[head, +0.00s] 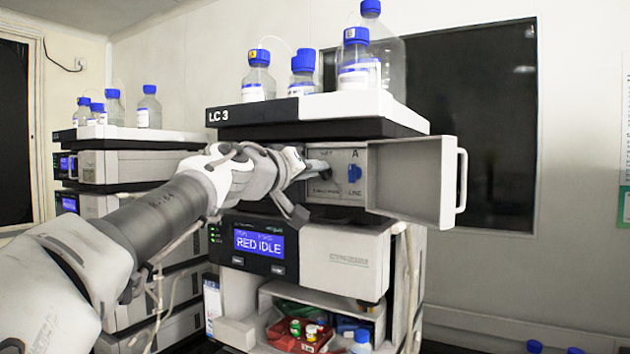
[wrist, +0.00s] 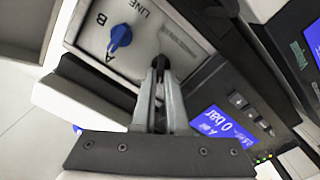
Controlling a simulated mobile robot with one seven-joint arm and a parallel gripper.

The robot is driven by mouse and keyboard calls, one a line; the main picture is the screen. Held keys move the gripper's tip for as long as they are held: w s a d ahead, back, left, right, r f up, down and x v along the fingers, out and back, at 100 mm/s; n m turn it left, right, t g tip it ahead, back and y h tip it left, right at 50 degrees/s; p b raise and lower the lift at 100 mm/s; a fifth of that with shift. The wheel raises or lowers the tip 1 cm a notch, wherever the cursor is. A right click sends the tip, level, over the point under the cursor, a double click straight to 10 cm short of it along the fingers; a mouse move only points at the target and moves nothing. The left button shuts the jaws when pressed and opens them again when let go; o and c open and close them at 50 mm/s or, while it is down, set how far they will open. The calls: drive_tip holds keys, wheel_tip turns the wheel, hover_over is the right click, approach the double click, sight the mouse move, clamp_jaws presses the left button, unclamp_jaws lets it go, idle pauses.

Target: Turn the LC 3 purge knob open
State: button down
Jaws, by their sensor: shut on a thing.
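The LC 3 stack carries its name on the black strip (head: 255,113) under the bottle tray. Its pump compartment stands open, showing a grey panel (head: 340,160) with a blue selector knob (head: 354,174). In the wrist view the blue knob (wrist: 121,36) sits between markings A, B and LINE. My gripper (head: 318,168) reaches into the compartment left of the blue knob. In the wrist view my gripper (wrist: 161,78) is shut on a small dark knob (wrist: 161,63), apparently the purge knob. The fingers hide most of it, so its turn angle cannot be told.
The compartment door (head: 412,182) is swung open to the right. Bottles with blue caps (head: 258,75) stand on top. Below is a display (head: 265,242) reading RED IDLE; the wrist view shows a display (wrist: 218,125) reading 0 bar. Another stack (head: 130,165) stands at left.

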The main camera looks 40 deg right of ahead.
drive_tip(key=n, duration=0.7)
drive_tip(key=n+b, duration=0.1)
drive_tip(key=n, duration=0.2)
drive_tip(key=shift+w+f, duration=0.15)
drive_tip(key=shift+f, duration=0.2)
drive_tip(key=shift+n, duration=0.5)
drive_tip(key=c, duration=0.9)
unclamp_jaws()
drive_tip(key=shift+c, duration=0.2)
drive_tip(key=shift+a, duration=0.15)
